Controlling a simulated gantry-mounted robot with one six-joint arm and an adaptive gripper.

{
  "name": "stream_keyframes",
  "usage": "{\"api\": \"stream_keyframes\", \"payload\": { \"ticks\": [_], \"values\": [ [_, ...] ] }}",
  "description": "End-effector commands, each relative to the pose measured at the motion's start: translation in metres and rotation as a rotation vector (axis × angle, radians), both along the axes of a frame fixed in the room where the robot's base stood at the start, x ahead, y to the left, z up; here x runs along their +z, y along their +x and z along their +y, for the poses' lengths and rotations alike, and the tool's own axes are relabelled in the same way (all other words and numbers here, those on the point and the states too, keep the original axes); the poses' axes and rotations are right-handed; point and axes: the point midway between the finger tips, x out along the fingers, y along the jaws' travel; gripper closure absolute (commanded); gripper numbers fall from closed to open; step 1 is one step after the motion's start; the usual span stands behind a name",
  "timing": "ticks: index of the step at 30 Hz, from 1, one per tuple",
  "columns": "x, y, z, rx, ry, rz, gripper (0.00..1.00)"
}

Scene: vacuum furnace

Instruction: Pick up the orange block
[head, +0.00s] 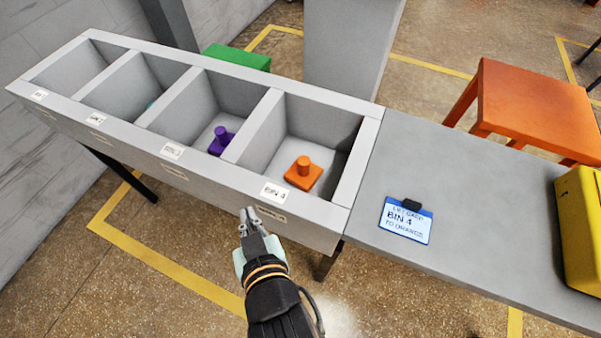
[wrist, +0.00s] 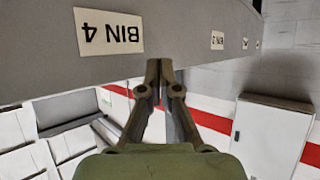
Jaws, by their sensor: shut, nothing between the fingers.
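The orange block (head: 303,173), a flat base with a round knob on top, sits inside bin 4, the rightmost compartment of the grey bin row (head: 190,178). My gripper (head: 249,211) is outside the bins, in front of the front wall and just left of and below the bin 4 label. Its fingers are shut and empty. In the wrist view my gripper (wrist: 159,62) points at the grey bin wall (wrist: 190,22), beside an upside-down "BIN 4" label (wrist: 109,32). The block is hidden in the wrist view.
A purple block (head: 221,139) sits in the compartment left of bin 4, and a teal thing (head: 151,104) shows partly further left. A grey table (head: 450,190) to the right holds a card (head: 406,220) reading "BIN 4" and a yellow box (head: 581,230). Compartment walls rise around the orange block.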

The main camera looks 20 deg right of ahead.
Motion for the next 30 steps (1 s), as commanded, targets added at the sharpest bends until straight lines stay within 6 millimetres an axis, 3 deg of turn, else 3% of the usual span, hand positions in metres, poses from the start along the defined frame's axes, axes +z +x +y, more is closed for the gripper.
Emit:
{"api": "stream_keyframes", "payload": {
  "ticks": [14,26,30],
  "values": [
    [-0.0012,0.0000,0.0000,0.000,0.000,0.001,1.00],
    [-0.0011,-0.0001,0.0003,0.001,0.000,0.001,0.37],
    [-0.0010,0.0000,0.0000,0.000,0.000,0.001,0.37]
  ]
}}
